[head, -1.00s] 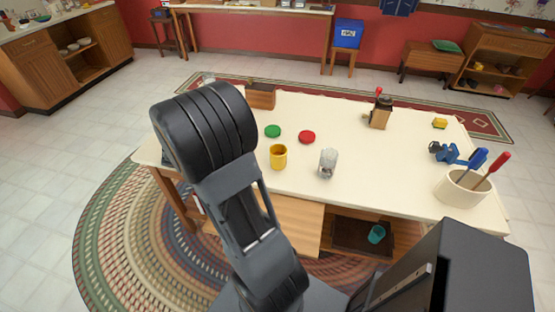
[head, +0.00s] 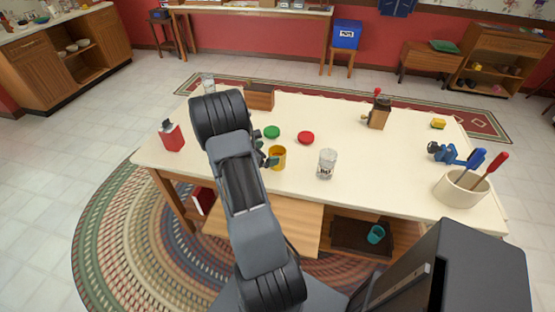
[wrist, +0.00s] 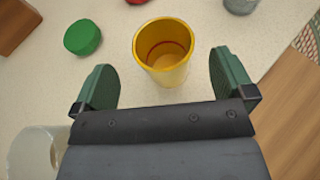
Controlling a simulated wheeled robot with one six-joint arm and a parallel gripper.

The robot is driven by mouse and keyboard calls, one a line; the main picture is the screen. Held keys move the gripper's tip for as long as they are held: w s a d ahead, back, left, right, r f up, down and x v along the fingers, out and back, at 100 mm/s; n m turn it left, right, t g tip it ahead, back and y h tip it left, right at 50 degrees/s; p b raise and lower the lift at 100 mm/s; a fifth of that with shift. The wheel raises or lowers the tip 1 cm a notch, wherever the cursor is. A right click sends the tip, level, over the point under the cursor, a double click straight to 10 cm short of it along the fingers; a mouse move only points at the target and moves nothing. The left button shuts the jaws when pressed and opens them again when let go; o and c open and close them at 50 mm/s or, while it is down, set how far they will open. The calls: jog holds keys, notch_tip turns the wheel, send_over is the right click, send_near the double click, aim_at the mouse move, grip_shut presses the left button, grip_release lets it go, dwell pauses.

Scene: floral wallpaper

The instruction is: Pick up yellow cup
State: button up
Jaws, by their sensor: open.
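The yellow cup (head: 278,158) stands upright on the cream tabletop, left of the middle in the head view. In the wrist view the yellow cup (wrist: 164,52) is at the upper centre, its open top facing the camera and its inside empty. My gripper (wrist: 164,78) is open, with one green finger on each side of the near part of the cup. I cannot tell whether either finger touches it. In the head view my gripper (head: 266,159) is at the cup's left side, partly hidden by my arm.
A green lid (head: 272,132) and a red lid (head: 306,138) lie behind the cup. A glass jar (head: 327,164) stands to its right. The table's front edge (head: 290,199) is close to the cup.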

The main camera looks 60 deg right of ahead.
aim_at(283, 150)
jog(key=shift+p+x, duration=0.5)
jog(key=shift+x, duration=2.2)
jog(key=shift+s, duration=0.15)
jog(key=shift+c, duration=0.2)
jog(key=c, duration=1)
jog(key=shift+r, duration=0.15)
